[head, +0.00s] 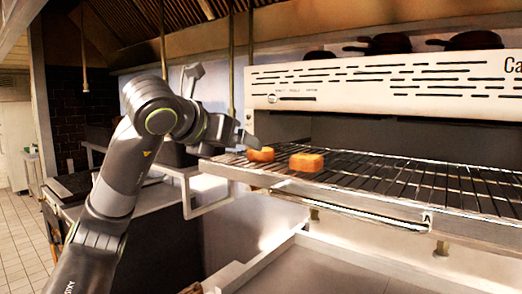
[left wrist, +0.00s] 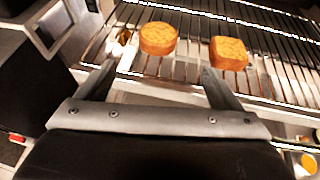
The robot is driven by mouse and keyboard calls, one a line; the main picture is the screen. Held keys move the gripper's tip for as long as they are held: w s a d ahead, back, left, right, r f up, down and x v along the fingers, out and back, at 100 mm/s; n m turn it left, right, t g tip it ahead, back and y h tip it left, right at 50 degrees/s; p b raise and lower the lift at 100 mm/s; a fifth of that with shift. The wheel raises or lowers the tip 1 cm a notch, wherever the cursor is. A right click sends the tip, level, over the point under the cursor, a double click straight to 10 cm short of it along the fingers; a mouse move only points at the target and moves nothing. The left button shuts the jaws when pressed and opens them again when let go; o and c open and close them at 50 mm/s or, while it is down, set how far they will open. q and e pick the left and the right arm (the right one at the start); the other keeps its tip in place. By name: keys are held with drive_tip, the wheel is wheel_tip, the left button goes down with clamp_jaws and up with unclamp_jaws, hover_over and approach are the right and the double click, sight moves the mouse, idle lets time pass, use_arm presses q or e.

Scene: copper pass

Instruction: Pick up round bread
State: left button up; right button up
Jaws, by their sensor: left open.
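The round bread (head: 261,154) lies on the wire rack at its left end in the head view. It also shows in the left wrist view (left wrist: 158,38), golden brown on top. A squarish bread (head: 307,162) lies to its right, apart from it, and shows in the left wrist view (left wrist: 229,53) too. My left gripper (head: 247,143) is at the rack's left end, close to the round bread. In the left wrist view its two fingers (left wrist: 159,68) are spread and empty, with the round bread beyond the gap between their tips. My right gripper is not in view.
The wire rack (head: 400,178) extends right below a white grill hood (head: 380,82), with a metal front rail (head: 360,212). Dark pans (head: 385,43) stand on top of the hood. A pale tray or counter (head: 330,270) lies below the rack.

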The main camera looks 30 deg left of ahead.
sight(256, 152)
use_arm(q)
drive_tip(key=p+x, duration=0.1)
drive_tip(key=x, duration=0.4)
drive_tip(key=shift+w+p, duration=0.35)
drive_tip(key=shift+p, duration=0.05)
drive_tip(key=shift+w+f, duration=0.25)
drive_tip(key=shift+w, duration=0.15)
drive_tip(key=shift+w+a+p, duration=0.15)
drive_tip(key=shift+w+p, duration=0.4)
drive_tip(key=shift+p, duration=0.15)
drive_tip(key=p+x, duration=0.2)
drive_tip(key=x, duration=0.1)
drive_tip(key=shift+a, duration=0.15)
drive_tip(key=shift+w+f, duration=0.4)
drive_tip(key=shift+w, duration=0.15)
drive_tip(key=c, duration=1.1)
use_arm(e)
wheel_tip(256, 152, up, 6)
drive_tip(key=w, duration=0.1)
use_arm(q)
drive_tip(key=shift+r, duration=0.15)
